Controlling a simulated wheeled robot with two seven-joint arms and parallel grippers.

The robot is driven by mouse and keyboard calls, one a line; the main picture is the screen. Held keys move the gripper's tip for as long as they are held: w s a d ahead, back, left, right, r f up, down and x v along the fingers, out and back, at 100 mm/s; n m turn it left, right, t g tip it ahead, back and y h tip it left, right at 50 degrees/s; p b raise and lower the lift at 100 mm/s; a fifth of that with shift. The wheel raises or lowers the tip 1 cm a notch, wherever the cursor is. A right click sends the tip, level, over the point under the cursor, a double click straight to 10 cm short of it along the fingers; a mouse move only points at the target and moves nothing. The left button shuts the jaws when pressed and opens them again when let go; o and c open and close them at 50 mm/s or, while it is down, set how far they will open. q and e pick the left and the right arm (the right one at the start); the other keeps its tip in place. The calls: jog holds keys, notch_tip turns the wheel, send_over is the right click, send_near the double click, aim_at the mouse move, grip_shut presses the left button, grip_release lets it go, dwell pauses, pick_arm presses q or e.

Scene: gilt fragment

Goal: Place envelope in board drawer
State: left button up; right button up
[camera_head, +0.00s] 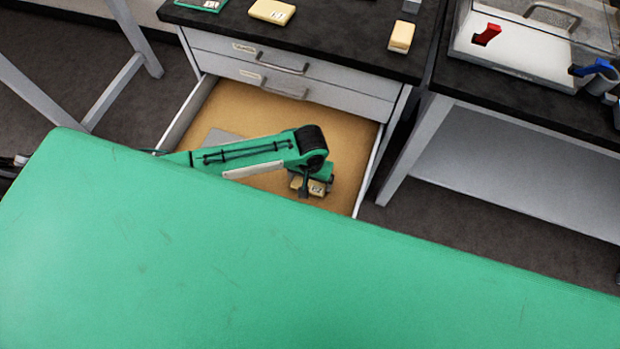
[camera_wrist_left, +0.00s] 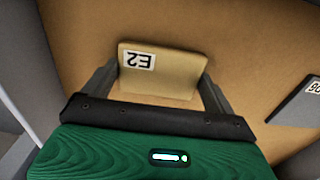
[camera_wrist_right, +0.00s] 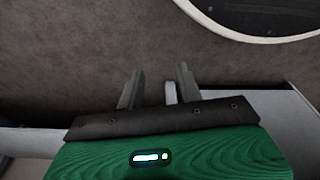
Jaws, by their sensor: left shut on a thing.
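The envelope, a tan, flat piece labelled E2 (camera_wrist_left: 165,75), is between the fingers of my left gripper (camera_wrist_left: 160,90), which is shut on it. In the head view the left gripper (camera_head: 306,188) and the tan piece (camera_head: 317,188) are inside the open lower drawer (camera_head: 348,143) of the bench. I cannot tell whether the piece touches the drawer floor. The gripper hides part of it. My right gripper (camera_wrist_right: 157,88) is open, with its fingers apart over dark floor. It is not visible in the head view.
A grey flat item (camera_head: 221,138) lies in the drawer left of the tan piece. The upper drawer (camera_head: 285,66) is shut. Tan pieces (camera_head: 272,11) (camera_head: 401,36) lie on the black benchtop (camera_head: 335,40). A second bench (camera_head: 520,110) stands at right.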

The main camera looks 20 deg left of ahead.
aim_at(310, 182)
pick_arm(q)
jog(key=shift+f, duration=0.2)
pick_arm(e)
jog(key=shift+r, duration=0.15)
pick_arm(q)
jog(key=o, duration=0.7)
jog(key=shift+f, duration=0.1)
pick_arm(e)
jog(key=shift+s+f, duration=0.15)
jog(key=shift+f, duration=0.05)
pick_arm(q)
jog(key=shift+r, duration=0.75)
notch_tip(310, 182, up, 11)
jog(key=p, duration=0.1)
jog(key=shift+p, duration=0.35)
pick_arm(e)
jog(key=f, duration=0.1)
jog(key=s+f, duration=0.1)
jog(key=s+d+f, duration=0.1)
jog(key=f, duration=0.1)
pick_arm(q)
jog(key=shift+f, duration=0.15)
pick_arm(e)
jog(key=shift+s, duration=0.1)
